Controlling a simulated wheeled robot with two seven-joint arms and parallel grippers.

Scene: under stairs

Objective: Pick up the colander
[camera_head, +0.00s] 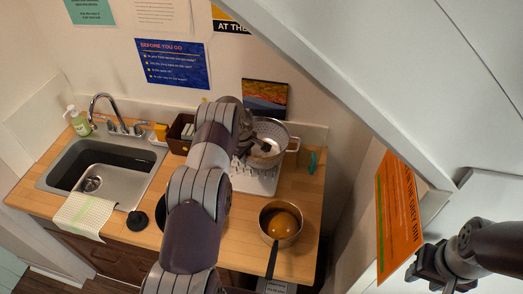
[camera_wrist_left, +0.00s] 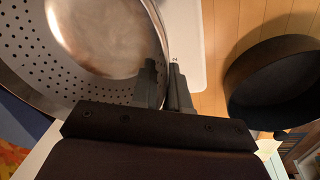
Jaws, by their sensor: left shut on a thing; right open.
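The colander (camera_head: 272,142) is a metal bowl with holes, above the white dish rack at the back of the counter. It fills the upper left of the left wrist view (camera_wrist_left: 105,45). My left gripper (camera_wrist_left: 168,85) is shut on the colander's rim, with a finger on each side of the wall. In the head view my left arm hides this gripper and part of the colander. My right gripper (camera_head: 432,272) is open and empty at the lower right, beside the orange poster and well away from the colander.
A saucepan (camera_head: 267,216) with orange-brown contents stands at the counter's front right. The white dish rack (camera_head: 256,184) is under the colander. A sink (camera_head: 122,160), faucet (camera_head: 105,112) and soap bottle (camera_head: 77,121) are at the left. A sloped ceiling edge hangs at the right.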

